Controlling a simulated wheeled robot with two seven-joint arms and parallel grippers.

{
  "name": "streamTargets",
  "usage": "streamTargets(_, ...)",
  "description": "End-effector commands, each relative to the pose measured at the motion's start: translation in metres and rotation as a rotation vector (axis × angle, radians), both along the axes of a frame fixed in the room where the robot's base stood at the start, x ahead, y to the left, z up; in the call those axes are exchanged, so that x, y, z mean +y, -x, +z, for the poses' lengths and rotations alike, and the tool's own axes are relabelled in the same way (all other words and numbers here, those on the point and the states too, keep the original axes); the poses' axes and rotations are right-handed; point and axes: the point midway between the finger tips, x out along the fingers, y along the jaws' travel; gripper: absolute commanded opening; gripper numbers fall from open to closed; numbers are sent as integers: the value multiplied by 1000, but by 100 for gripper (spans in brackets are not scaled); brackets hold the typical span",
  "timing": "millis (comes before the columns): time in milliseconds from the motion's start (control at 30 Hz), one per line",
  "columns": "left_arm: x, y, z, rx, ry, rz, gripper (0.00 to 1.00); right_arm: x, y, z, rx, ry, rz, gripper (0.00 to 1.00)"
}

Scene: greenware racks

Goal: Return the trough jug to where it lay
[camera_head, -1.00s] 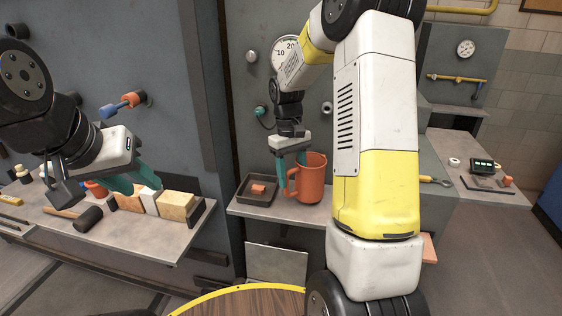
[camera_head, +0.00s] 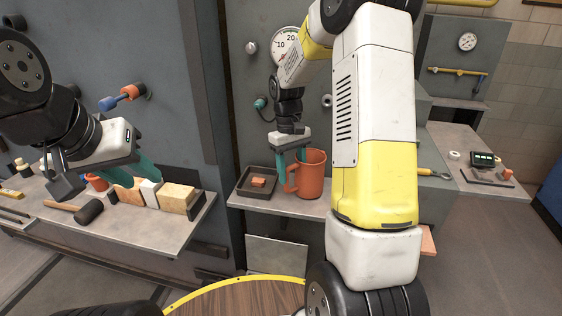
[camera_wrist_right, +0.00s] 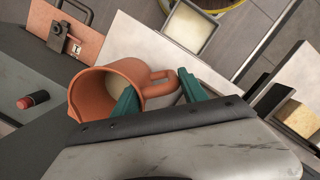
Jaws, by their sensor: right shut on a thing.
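The trough jug is an orange-brown jug (camera_head: 312,175) with a side handle, upright at the front of the middle shelf (camera_head: 270,202) in the head view. I cannot tell whether its base touches the shelf. My right gripper (camera_head: 292,165) is shut on the jug's handle from above. In the right wrist view the jug (camera_wrist_right: 92,92) shows its open mouth and a pale inside, with its handle between the teal fingers (camera_wrist_right: 160,92). My left gripper (camera_head: 140,172) is over the left shelf, near the pale blocks; its finger gap is unclear.
A dark tray (camera_head: 243,190) holding a small orange block (camera_head: 258,182) stands just left of the jug. A mallet (camera_head: 88,210) and several blocks (camera_head: 177,197) lie on the left shelf (camera_head: 150,235). A gauge (camera_head: 285,46) is on the wall behind.

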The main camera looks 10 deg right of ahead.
Motion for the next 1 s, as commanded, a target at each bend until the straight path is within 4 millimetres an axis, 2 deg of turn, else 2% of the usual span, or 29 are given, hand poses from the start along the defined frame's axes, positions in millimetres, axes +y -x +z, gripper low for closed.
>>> streamTargets(200,0,0,0,0,0,0,36,0,0,-4,-1,0,0,0)
streamTargets(233,0,0,0,0,0,0,36,0,0,-4,-1,1,0,54)
streamTargets(333,0,0,0,0,0,0,36,0,0,-4,-1,0,0,74)
streamTargets(700,0,0,0,0,0,0,36,0,-1,-1,0,0,0,76)
streamTargets(767,0,0,0,0,0,0,36,0,-2,5,-2,0,0,76)
streamTargets(1000,0,0,0,0,0,0,36,2,-9,45,-4,0,0,76)
